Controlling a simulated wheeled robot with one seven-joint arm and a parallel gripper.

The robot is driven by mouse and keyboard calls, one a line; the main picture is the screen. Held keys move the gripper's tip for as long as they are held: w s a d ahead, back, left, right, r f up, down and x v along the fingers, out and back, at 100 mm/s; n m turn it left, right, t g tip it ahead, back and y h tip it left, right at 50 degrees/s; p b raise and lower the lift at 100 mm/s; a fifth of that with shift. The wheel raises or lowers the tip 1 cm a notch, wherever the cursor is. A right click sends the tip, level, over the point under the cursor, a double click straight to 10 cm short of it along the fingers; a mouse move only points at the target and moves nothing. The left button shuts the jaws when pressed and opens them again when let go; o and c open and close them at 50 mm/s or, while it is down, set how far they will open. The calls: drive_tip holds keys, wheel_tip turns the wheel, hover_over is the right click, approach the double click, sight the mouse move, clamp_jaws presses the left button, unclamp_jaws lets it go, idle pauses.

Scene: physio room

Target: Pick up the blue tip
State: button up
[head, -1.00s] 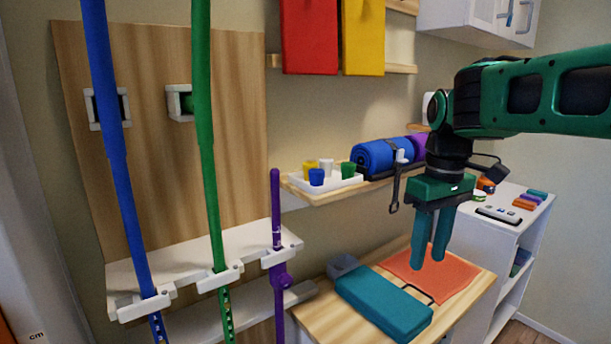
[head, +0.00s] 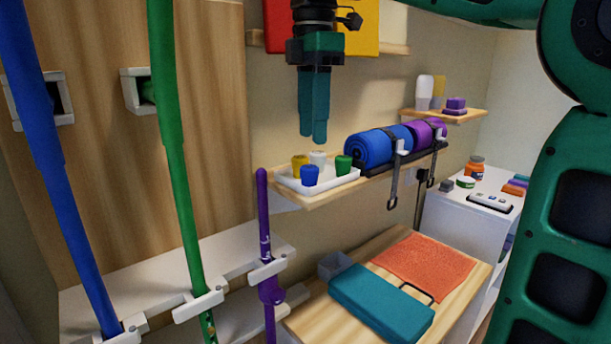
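The blue tip (head: 309,176) looks like a small blue cup. It stands at the front left of a white tray (head: 330,184) on a wooden wall shelf, with yellow (head: 299,161), white (head: 318,158) and green (head: 343,164) tips beside and behind it. My gripper (head: 313,139) points down above the tray, its fingertips a little above the tips and apart from them. The two teal fingers overlap from this angle, so I cannot tell how far apart they are. I see nothing held between them.
A blue roll (head: 371,149) and a purple roll lie on the shelf right of the tray. A purple pole (head: 264,222) stands in front of the shelf's left end, with green and blue poles further left. Below is a wooden table with a teal block (head: 381,302).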

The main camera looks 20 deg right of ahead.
sight(311, 165)
drive_tip(key=shift+w+f, duration=0.15)
drive_tip(key=shift+f, duration=3.35)
drive_tip(key=c, duration=0.9)
